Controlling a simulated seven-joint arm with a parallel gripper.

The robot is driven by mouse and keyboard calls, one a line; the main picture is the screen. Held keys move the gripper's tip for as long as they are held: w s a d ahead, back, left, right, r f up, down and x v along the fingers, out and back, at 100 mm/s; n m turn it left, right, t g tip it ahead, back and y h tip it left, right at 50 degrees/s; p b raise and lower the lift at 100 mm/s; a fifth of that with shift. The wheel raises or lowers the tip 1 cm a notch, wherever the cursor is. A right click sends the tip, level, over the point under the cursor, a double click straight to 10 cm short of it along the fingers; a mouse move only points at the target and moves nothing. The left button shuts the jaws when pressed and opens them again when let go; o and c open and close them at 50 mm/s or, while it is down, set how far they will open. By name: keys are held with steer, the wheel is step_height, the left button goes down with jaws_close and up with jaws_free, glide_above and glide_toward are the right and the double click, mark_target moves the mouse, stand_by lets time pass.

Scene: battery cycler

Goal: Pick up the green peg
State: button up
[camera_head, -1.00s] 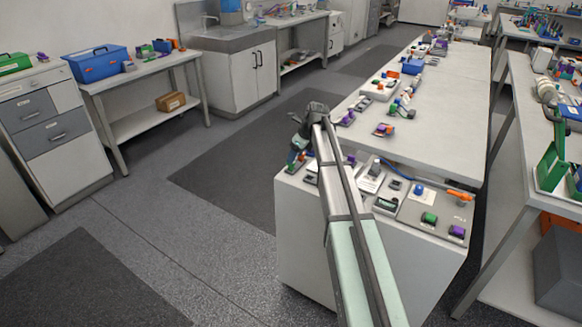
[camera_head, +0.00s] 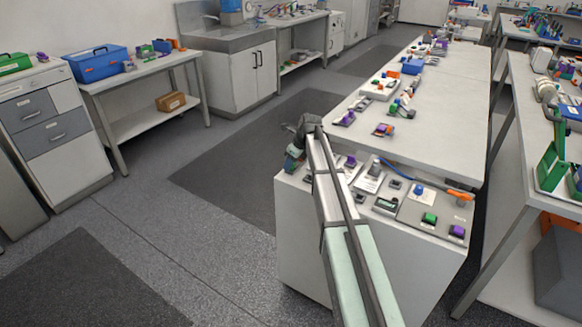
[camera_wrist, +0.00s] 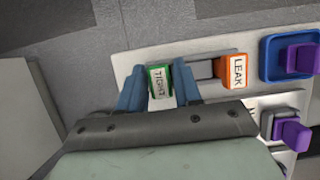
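In the wrist view, a green block with a white label reading "TIGHT" (camera_wrist: 159,83) lies between the blue fingertips of my gripper (camera_wrist: 160,88). The fingers flank it closely on both sides. I cannot tell whether they touch it or grip it. In the head view, my gripper (camera_head: 293,161) points down at the left edge of the near white cabinet, and the labelled block cannot be made out clearly there. Another green piece (camera_head: 429,218) sits on a grey plate at the cabinet's right, away from my gripper.
An orange block labelled "LEAK" (camera_wrist: 234,70) stands to the right on the same pale plate. Beyond it are a purple block in a blue holder (camera_wrist: 277,58) and another purple block (camera_wrist: 291,134). The grey floor is clear left of the cabinet (camera_head: 330,255).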

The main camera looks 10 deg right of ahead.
jaws_close()
